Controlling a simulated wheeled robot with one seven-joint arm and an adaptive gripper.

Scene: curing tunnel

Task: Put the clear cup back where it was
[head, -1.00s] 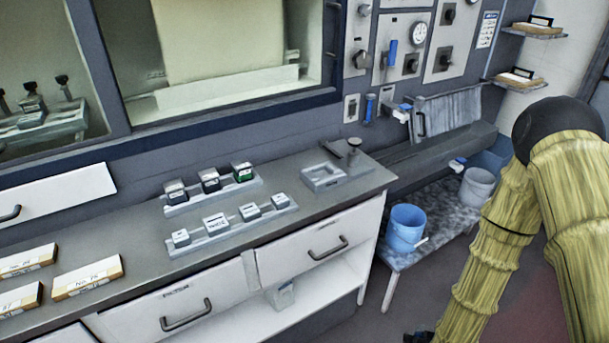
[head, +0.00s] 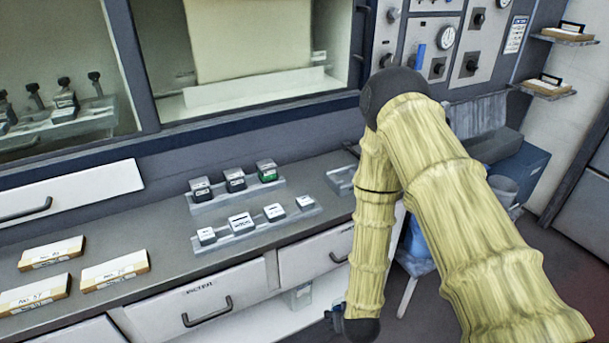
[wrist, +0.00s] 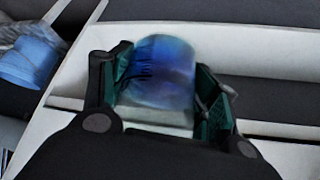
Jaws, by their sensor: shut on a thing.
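The clear cup (wrist: 158,75) is between the fingers of my gripper (wrist: 165,90) in the wrist view. It looks see-through with a blue tint, has dark marks on its side, and is blurred. The green-padded fingers are shut on it from both sides. In the head view my gripper (head: 336,317) is low in front of the counter drawers, partly hidden by my arm. Another pale, see-through container (head: 300,297) stands on the open shelf under the counter, just left of my gripper.
The counter (head: 165,232) carries racks of small labelled blocks and several labelled boxes (head: 115,270). A drawer (head: 318,254) is above the low shelf. A blue bucket (wrist: 28,62) stands at the left in the wrist view. My arm hides much of the right-hand bench.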

